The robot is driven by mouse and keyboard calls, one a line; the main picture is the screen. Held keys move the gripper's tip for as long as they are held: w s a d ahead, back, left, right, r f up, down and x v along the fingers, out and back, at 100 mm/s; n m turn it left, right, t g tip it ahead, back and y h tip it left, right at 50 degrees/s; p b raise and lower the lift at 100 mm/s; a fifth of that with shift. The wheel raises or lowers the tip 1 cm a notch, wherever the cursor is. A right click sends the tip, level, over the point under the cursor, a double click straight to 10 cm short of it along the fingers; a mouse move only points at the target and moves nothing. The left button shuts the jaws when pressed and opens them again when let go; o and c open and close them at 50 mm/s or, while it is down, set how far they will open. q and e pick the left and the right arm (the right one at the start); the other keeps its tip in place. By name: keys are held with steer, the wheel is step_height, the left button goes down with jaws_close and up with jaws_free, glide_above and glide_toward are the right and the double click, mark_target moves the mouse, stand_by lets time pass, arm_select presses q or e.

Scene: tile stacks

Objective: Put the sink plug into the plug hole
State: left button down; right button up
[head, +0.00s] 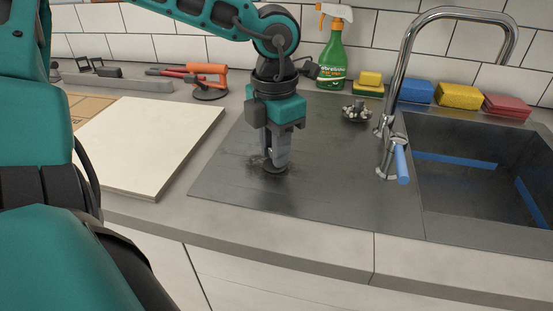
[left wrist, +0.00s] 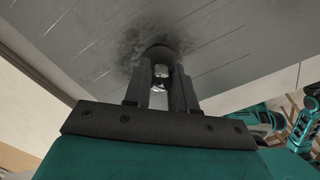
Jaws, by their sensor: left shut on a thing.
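My left gripper (head: 277,152) points straight down over the metal drainboard, left of the sink bowl. It is shut on the sink plug (head: 274,170), a small dark round disc low at the fingertips. In the left wrist view the plug (left wrist: 161,54) shows beyond the two fingers, with a shiny part between them. The plug is at or just above the drainboard; I cannot tell whether it touches. The sink bowl (head: 480,190) is at the right, and I cannot make out the plug hole in it. My right gripper is not in view.
A chrome tap (head: 388,90) with a blue-tipped lever stands between drainboard and bowl. A metal strainer-like piece (head: 357,112), a green spray bottle (head: 333,58) and several sponges (head: 458,96) line the back. A pale board (head: 150,140) lies left. The front drainboard (head: 330,200) is clear.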

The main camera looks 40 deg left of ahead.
arm_select(q)
steer(key=shift+r+p, duration=1.25)
steer(key=shift+r, duration=1.3)
